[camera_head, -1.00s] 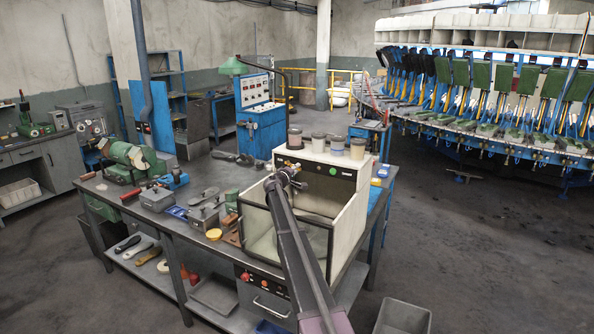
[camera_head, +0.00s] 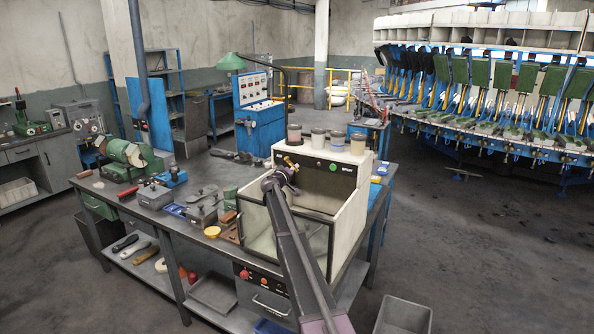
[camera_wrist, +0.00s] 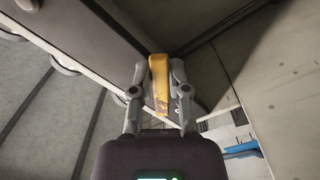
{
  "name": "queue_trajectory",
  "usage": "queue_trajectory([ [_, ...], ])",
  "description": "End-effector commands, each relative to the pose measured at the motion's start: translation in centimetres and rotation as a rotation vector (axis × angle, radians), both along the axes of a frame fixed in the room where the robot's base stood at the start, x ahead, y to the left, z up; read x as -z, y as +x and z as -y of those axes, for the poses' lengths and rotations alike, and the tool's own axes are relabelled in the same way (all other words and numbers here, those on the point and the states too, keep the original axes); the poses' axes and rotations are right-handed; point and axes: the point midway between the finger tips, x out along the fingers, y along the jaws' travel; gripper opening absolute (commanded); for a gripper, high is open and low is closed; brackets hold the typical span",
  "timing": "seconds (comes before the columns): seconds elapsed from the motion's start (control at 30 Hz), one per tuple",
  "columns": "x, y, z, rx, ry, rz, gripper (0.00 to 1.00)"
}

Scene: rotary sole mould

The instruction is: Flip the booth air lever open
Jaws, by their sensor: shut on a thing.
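The booth (camera_head: 347,222) is a cream box with a dark upper panel and a glazed front, standing on the workbench in the head view. A small brass fitting (camera_head: 290,162) shows on the panel's left side, just above my gripper. The yellow lever (camera_wrist: 158,82) lies between the two grey fingers of my gripper (camera_wrist: 158,73) in the wrist view, and the fingers are shut on it. In the head view my gripper (camera_head: 284,178) is at the panel, with my arm coming up from the lower right. The lever cannot be made out there.
Several cups (camera_head: 316,139) stand on top of the booth. A green round button (camera_head: 334,168) is right of my gripper. The workbench (camera_head: 222,172) holds a green grinder (camera_head: 130,155) and small tools on the left. A grey bin (camera_head: 403,314) stands on the floor at the right.

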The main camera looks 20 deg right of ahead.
Motion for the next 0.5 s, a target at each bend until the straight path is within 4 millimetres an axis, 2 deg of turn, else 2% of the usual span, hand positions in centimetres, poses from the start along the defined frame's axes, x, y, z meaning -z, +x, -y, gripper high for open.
queue_trajectory([
  [0.33,-0.06,0.36,-0.7,-0.006,-0.001,0.002,0.0],
  [0.37,-0.06,0.36,-0.72,-0.006,-0.001,0.002,0.24],
  [0.4,-0.07,0.37,-0.75,-0.007,0.0,0.002,0.36],
  [0.47,-0.05,0.36,-0.81,-0.007,0.0,0.002,0.54],
  [0.5,-0.05,0.35,-0.84,-0.007,0.0,0.002,0.57],
])
